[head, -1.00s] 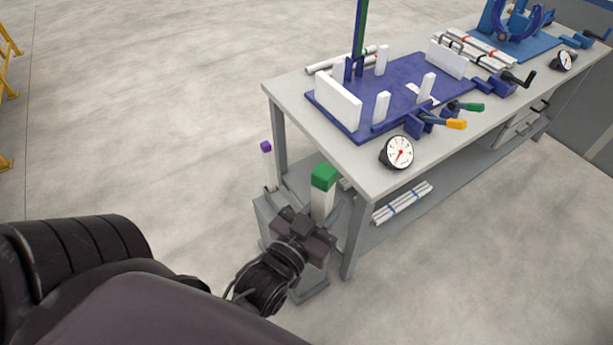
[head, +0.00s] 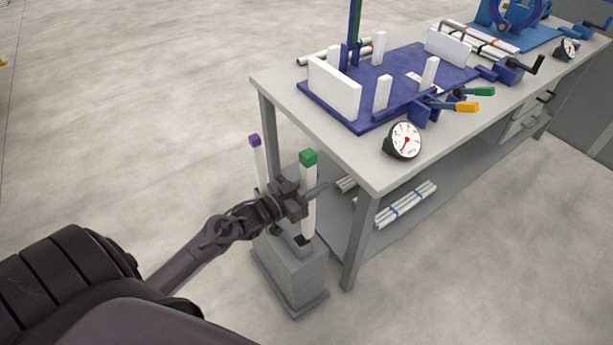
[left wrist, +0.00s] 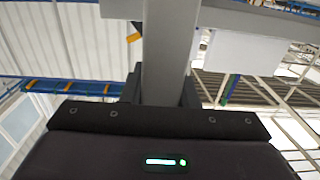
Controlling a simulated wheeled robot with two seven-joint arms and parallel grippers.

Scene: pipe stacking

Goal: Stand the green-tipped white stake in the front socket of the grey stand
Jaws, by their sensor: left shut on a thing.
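The white stake with a green tip (head: 308,180) is close to upright over the front of the grey stand (head: 290,272). My left gripper (head: 306,195) is shut on its middle. The stake's lower end is at the dark front socket (head: 302,240); I cannot tell whether it is inside or just above. In the left wrist view the stake (left wrist: 168,40) runs up between the fingers, grey in shadow. A purple-tipped white stake (head: 258,160) stands behind, its lower part hidden by my gripper. My right gripper is not in view.
A grey workbench (head: 375,175) stands close to the right of the stand, its near leg (head: 350,245) beside it. It carries a blue fixture, a dial gauge (head: 404,141) and pipes. White pipes (head: 405,203) lie on its lower shelf. The floor to the left is clear.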

